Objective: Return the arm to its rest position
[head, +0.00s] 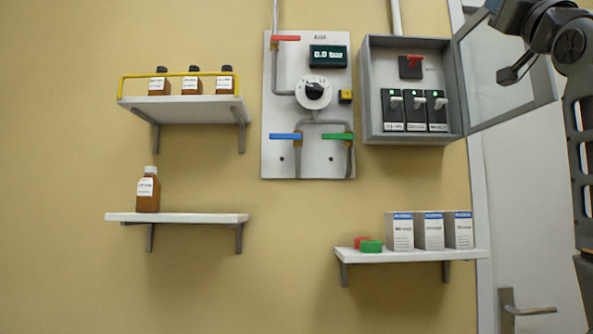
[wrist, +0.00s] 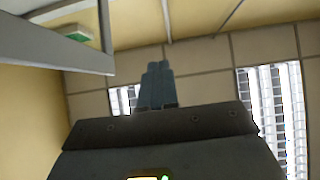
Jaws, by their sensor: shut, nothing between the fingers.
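My gripper (head: 512,75) is at the upper right of the head view, beside the open door of the grey breaker box (head: 370,90). Its fingers are together and hold nothing. In the wrist view the gripper's closed fingers (wrist: 157,84) point up toward the ceiling, with nothing between them. My arm runs down along the right edge of the head view, partly out of frame.
The box's clear door (head: 500,70) stands open close to my gripper. Ceiling lights (wrist: 270,90) show overhead.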

